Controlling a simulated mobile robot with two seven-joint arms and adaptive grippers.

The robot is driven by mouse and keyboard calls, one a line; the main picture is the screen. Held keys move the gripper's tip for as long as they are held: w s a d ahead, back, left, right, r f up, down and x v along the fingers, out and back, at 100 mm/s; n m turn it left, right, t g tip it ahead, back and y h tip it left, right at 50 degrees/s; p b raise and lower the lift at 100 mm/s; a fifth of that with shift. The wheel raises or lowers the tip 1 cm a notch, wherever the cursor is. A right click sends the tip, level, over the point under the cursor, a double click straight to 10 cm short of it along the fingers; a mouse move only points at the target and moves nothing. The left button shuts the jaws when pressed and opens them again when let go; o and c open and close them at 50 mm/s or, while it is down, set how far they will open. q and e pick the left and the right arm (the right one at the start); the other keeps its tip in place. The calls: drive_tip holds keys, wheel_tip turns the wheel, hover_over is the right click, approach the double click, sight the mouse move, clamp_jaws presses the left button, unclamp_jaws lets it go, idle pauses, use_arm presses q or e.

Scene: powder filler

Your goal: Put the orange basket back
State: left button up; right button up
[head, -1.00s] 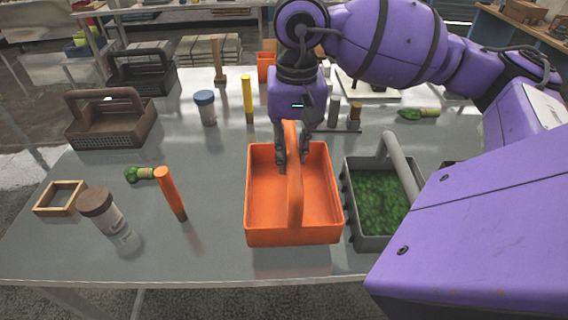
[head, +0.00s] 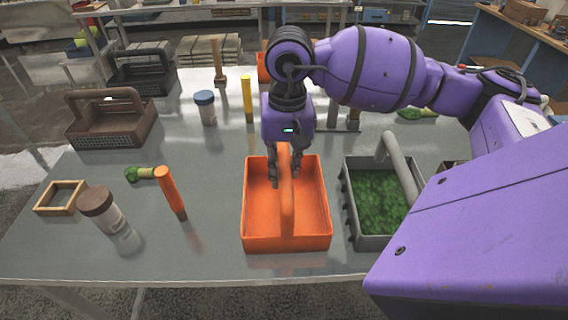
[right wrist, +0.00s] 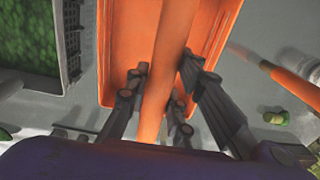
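The orange basket (head: 262,243) is an open tray with a tall handle, at the centre front of the table in the head view. It looks upright and empty; I cannot tell whether its base touches the table. My right gripper (head: 285,168) points down from above with its fingers on both sides of the handle, shut on it. In the right wrist view the basket (right wrist: 208,35) fills the middle, its handle between the fingers of the right gripper (right wrist: 163,75). My left gripper is not in view.
A grey basket with green contents (head: 352,222) stands close on the right. An orange tube (head: 171,193), a brown-lidded jar (head: 103,210) and a wooden frame (head: 60,198) are on the left. Brown (head: 112,128) and black (head: 143,77) baskets stand at the back left.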

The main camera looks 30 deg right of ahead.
drive_tip(key=shift+o, duration=1.2)
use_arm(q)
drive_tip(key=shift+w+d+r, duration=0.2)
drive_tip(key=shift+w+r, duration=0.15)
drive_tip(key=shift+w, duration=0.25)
use_arm(e)
drive_tip(key=shift+o, duration=0.3)
drive_tip(key=shift+r, duration=0.15)
